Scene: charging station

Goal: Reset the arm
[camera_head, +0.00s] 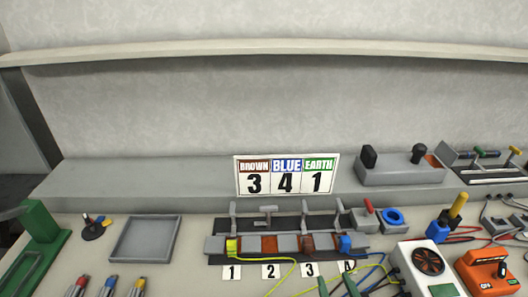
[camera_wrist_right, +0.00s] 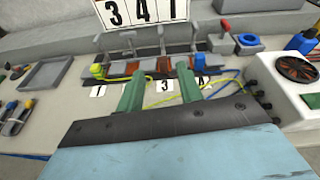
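My right gripper (camera_head: 337,287) shows at the bottom edge of the head view as two green fingertips in front of the terminal block. In the right wrist view its green fingers (camera_wrist_right: 160,90) stand apart with nothing held between them. The terminal block (camera_head: 215,244) has label cards 1 to 4 in front of it. A yellow connector (camera_head: 232,249) with a yellow wire is at position 1. A blue connector (camera_head: 345,244) is at position 4, with a blue wire nearby. My left gripper is not in view.
A sign (camera_head: 287,176) reading brown 3, blue 4, earth 1 stands behind. A grey tray (camera_head: 147,262) and a green fixture (camera_head: 40,228) are at left. A white fan box (camera_head: 428,263) and an orange device (camera_head: 489,271) are at right. Wires lie near my right fingers.

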